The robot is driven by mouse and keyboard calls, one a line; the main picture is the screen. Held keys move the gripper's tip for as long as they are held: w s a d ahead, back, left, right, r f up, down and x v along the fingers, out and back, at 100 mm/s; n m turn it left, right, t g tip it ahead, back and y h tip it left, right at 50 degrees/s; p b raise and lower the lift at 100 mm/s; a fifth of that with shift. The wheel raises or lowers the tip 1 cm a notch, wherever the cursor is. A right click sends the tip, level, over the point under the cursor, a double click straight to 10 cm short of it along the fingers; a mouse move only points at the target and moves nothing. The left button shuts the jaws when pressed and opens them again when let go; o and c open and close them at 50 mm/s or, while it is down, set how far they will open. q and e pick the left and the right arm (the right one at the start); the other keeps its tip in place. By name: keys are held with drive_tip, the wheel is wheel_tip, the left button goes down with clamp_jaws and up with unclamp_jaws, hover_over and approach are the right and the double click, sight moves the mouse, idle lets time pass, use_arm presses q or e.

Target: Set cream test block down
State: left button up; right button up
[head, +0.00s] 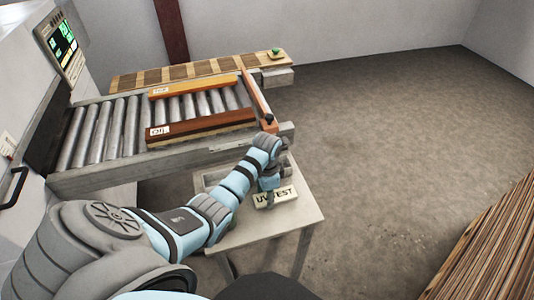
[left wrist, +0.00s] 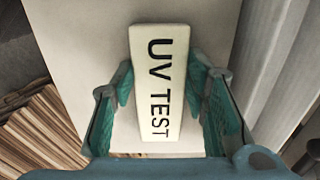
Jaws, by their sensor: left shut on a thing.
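The cream test block (head: 276,196), marked "UV TEST", is at the small pale table (head: 299,217) in front of the conveyor. My left gripper (head: 268,184) points down at it and is shut on it. In the left wrist view the block (left wrist: 160,112) lies lengthwise between the two teal finger pads of the gripper (left wrist: 162,84), with the pale table top (left wrist: 80,40) behind it. I cannot tell whether its underside touches the table or is slightly above it. My right gripper is not in view.
The roller conveyor (head: 118,130) carries an orange board (head: 195,86) and a red-brown board (head: 205,126). A slatted wooden strip (head: 180,73) runs along its far side. A machine with a green screen (head: 62,38) stands left. Stacked boards (head: 495,245) stand at lower right. The floor between is clear.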

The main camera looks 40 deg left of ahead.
use_arm(q)
drive_tip(key=shift+s, duration=0.15)
drive_tip(key=o, duration=1)
drive_tip(key=shift+c, duration=0.2)
drive_tip(key=o, duration=0.4)
